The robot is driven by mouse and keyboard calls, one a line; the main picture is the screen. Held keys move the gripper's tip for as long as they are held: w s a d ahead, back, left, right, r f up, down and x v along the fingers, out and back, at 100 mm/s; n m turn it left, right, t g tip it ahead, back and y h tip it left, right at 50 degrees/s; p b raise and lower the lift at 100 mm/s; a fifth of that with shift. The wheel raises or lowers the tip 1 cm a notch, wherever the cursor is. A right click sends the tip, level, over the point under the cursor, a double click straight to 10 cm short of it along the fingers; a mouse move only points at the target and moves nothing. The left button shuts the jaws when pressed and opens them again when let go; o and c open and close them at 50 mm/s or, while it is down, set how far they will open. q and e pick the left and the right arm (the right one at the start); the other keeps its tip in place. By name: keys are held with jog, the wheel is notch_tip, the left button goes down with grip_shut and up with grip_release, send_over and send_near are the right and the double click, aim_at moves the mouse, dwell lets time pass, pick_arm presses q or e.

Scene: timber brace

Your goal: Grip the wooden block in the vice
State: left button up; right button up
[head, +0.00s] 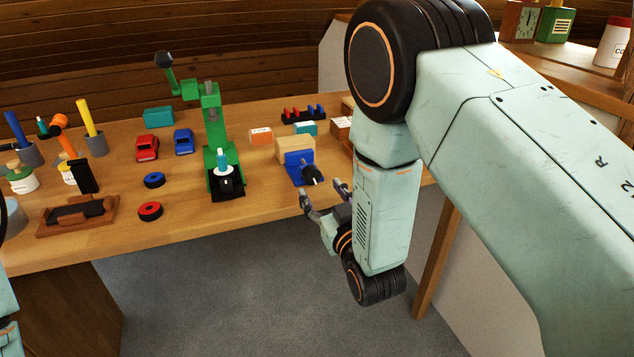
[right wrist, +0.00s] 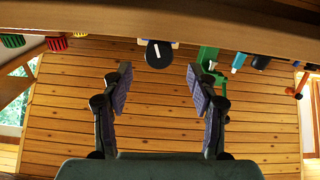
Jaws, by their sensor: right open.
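The blue vice (head: 298,160) stands at the front edge of the workbench, right of centre in the head view. The pale wooden block (head: 294,147) sits at its top, upright; I cannot tell whether the jaws press on it. The vice's dark handle knob (head: 311,175) faces the front; a black disc with a white mark, apparently this knob, shows in the right wrist view (right wrist: 158,54). My right gripper (head: 322,192) is open and empty, just in front of and below the knob, apart from it. It also shows in the right wrist view (right wrist: 158,76), fingers spread either side of the knob.
The green press (head: 211,120) stands left of the vice. The workbench (head: 190,205) also holds red (head: 147,148) and blue (head: 184,141) toy cars and a wooden tray (head: 62,228). Shelves (head: 580,75) stand at the right. The floor (head: 240,290) before the bench is clear.

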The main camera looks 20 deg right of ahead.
aim_at(314, 178)
jog(key=w+b, duration=0.1)
jog(key=w, duration=0.4)
jog(key=shift+w, duration=0.15)
jog(key=shift+c, duration=0.4)
jog(key=c, duration=1.1)
jog(key=shift+m+p, duration=0.65)
jog(key=shift+m, duration=0.35)
